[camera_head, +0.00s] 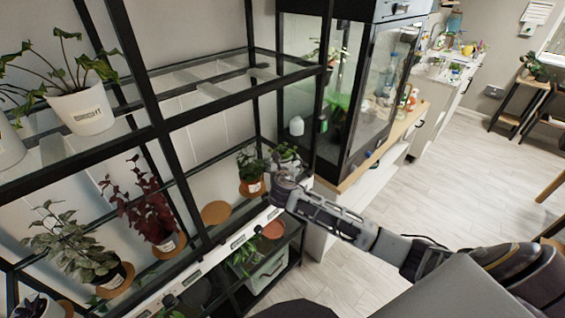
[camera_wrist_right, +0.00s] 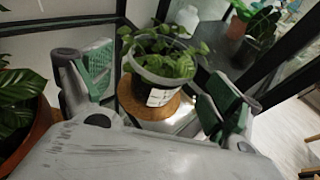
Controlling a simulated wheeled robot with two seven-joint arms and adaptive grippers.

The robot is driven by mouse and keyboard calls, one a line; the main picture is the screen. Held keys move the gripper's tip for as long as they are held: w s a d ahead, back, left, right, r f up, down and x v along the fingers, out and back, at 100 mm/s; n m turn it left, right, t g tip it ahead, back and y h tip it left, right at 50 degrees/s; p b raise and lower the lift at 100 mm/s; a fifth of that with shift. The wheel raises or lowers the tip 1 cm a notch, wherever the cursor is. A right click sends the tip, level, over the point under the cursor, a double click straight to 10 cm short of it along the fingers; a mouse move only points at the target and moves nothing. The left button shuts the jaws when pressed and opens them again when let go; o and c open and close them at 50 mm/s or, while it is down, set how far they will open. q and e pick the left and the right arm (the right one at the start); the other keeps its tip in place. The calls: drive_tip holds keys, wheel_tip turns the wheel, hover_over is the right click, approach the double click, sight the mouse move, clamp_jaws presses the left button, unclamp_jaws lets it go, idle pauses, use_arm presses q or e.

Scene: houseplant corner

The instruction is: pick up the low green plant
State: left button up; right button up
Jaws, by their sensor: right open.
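The low green plant (camera_wrist_right: 165,58) is a small leafy plant in a grey-white pot with a white label, standing on a round cork saucer (camera_wrist_right: 136,104). In the head view its leaves (camera_head: 286,152) show just behind my right gripper (camera_head: 284,178), which hides most of the pot. In the right wrist view my right gripper (camera_wrist_right: 160,88) is open, its green-padded fingers at either side and nearer than the pot. The pot shows upright between them with gaps on both sides. My left gripper is not in view.
A plant in a terracotta pot (camera_head: 252,186) stands just left on the same shelf; it also shows in the wrist view (camera_wrist_right: 22,135). Black rack posts (camera_head: 142,75) and a glass cabinet (camera_head: 372,95) bound the space. An empty cork saucer (camera_head: 216,212) lies further left.

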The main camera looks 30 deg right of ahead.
sight(282, 156)
drive_tip(key=shift+x, duration=2.3)
drive_tip(key=c, duration=1)
drive_tip(key=shift+r, duration=0.1)
drive_tip(key=shift+r, duration=4.95)
